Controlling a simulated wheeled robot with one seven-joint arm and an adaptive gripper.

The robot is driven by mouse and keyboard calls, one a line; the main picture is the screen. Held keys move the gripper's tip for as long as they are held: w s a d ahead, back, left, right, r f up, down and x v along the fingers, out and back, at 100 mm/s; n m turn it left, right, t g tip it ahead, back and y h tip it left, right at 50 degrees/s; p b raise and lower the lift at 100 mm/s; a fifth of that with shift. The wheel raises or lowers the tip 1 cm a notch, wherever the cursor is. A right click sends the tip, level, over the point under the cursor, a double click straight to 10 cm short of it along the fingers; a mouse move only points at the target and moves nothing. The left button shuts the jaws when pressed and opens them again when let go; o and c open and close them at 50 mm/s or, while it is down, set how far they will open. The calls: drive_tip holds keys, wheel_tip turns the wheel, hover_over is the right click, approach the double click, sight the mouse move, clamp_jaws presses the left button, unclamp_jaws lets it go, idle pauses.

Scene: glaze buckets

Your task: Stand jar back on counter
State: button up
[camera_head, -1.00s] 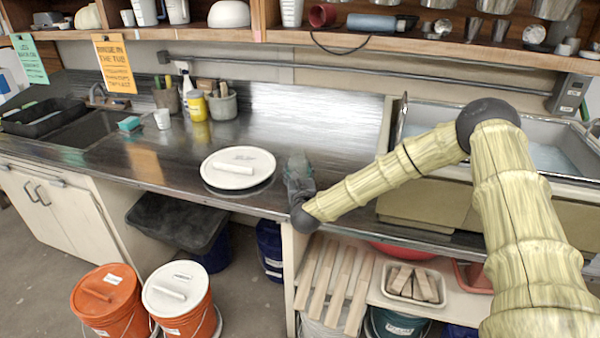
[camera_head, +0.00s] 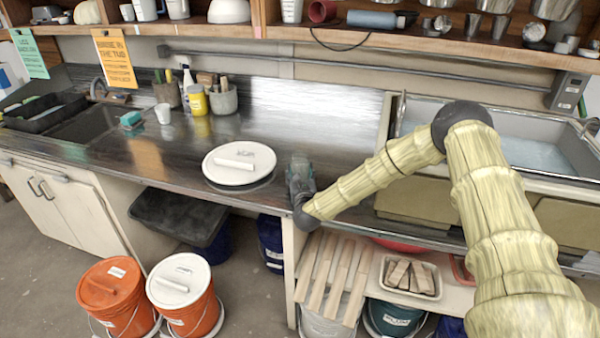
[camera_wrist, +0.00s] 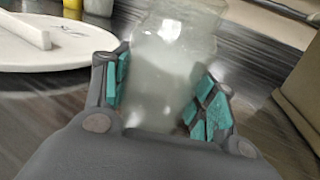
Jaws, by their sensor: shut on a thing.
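A cloudy, translucent jar (camera_wrist: 172,62) stands between the teal-padded fingers of my gripper (camera_wrist: 165,95) in the wrist view. The fingers are shut on it from both sides. It looks near upright, with a slight tilt in the picture. Its lower part is hidden behind the gripper palm, so I cannot tell whether its base touches the counter. In the head view my gripper (camera_head: 300,175) is over the front part of the dark counter (camera_head: 330,140), right of the white lid; the jar is mostly hidden there.
A round white lid (camera_head: 238,172) with a bar handle lies left of my gripper. A white cup (camera_head: 163,114), a yellow jar (camera_head: 196,101) and a tool crock (camera_head: 223,100) stand further back. A sink (camera_head: 535,150) is at the right. The counter behind my gripper is clear.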

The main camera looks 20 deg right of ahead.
drive_tip(key=shift+f, duration=0.15)
drive_tip(key=o, duration=1.3)
drive_tip(key=shift+o, duration=0.2)
drive_tip(key=shift+s, duration=0.15)
drive_tip(key=s+b, duration=0.1)
drive_tip(key=s, duration=0.2)
drive_tip(key=s+a+b, duration=0.1)
drive_tip(key=s+b, duration=0.1)
drive_tip(key=s, duration=0.1)
drive_tip(key=s+a+b, duration=0.1)
drive_tip(key=s+b, duration=0.1)
drive_tip(key=s, duration=0.2)
drive_tip(key=shift+s, duration=0.1)
drive_tip(key=shift+s+a+r, duration=0.15)
drive_tip(key=shift+s+r, duration=0.05)
drive_tip(key=shift+s, duration=0.45)
